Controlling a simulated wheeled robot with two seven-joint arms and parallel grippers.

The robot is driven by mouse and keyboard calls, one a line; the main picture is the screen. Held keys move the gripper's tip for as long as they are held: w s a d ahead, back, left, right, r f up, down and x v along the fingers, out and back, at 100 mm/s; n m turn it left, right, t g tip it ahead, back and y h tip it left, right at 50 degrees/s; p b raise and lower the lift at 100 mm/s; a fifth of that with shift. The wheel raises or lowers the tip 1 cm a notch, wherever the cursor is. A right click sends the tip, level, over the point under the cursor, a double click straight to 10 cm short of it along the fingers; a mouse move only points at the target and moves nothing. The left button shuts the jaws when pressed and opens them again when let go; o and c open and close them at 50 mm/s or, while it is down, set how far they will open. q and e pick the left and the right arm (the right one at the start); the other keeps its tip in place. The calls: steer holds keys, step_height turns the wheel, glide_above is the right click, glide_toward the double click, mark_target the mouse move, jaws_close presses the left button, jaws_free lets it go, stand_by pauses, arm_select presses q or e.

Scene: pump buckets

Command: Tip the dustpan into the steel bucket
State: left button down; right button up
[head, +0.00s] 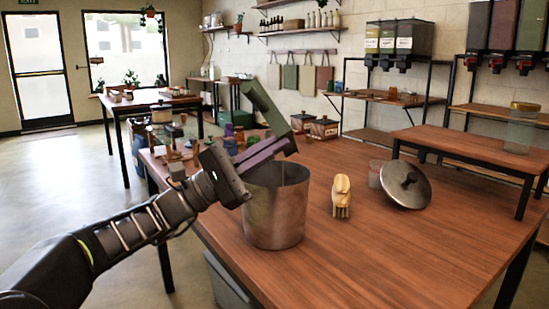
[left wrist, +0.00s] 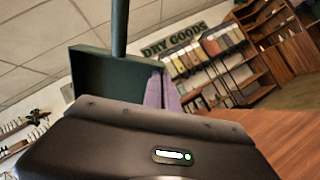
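The steel bucket (head: 274,218) stands upright on the wooden table in the head view, its mouth open at the top. The green dustpan (head: 268,110) is held tilted above the bucket's rim, its long bar-like part slanting up to the left. My left gripper (head: 266,149) comes in from the left with purple fingers that appear shut on the dustpan. In the left wrist view the dark green dustpan (left wrist: 100,82) shows with its handle upward, beside the purple fingers (left wrist: 162,92). The dustpan's contents and the bucket's inside bottom are hidden. My right gripper is not in view.
A pale wooden brush (head: 341,197) stands right of the bucket. Several small jars and boxes crowd the table's far left. The table's front right is clear. A raised shelf (head: 480,150) stands at the right.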

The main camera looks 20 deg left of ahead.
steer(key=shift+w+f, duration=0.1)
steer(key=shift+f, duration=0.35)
arm_select(q)
steer(key=shift+r, duration=0.1)
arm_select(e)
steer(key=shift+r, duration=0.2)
